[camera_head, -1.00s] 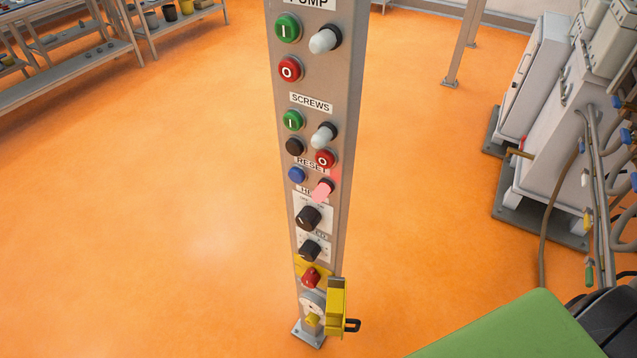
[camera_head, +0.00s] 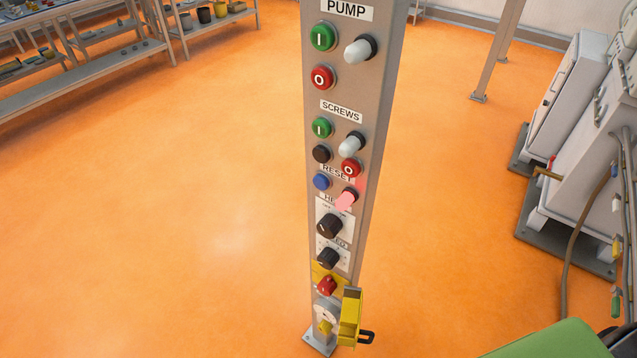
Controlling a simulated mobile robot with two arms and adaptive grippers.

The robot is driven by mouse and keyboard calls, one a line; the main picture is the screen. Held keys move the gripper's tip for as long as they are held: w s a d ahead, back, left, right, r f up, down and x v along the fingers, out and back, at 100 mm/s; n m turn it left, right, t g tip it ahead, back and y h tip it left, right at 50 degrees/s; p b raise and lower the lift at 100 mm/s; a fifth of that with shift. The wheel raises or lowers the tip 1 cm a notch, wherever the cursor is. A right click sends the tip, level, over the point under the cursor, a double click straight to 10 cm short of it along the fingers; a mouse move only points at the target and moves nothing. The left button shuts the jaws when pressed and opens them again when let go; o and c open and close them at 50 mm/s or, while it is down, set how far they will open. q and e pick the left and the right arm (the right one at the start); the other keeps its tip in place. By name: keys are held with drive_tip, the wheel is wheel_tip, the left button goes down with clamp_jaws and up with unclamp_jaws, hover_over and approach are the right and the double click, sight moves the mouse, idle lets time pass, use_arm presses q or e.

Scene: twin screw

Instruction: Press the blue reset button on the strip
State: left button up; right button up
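The control strip (camera_head: 365,130) is a tall grey metal post standing in the middle of the view. The blue reset button (camera_head: 321,182) sits on its front face, just below the RESET label (camera_head: 338,173). To its right is a pink-red lit lamp (camera_head: 345,201). Nothing covers the blue button. Neither of my grippers shows in the view.
Black rotary knobs (camera_head: 329,226), a red knob on a yellow plate (camera_head: 327,286) and a yellow box (camera_head: 350,318) are lower on the post. A grey machine with hoses (camera_head: 590,150) stands at right, a green surface (camera_head: 560,343) at lower right. Orange floor (camera_head: 180,220) at left is clear.

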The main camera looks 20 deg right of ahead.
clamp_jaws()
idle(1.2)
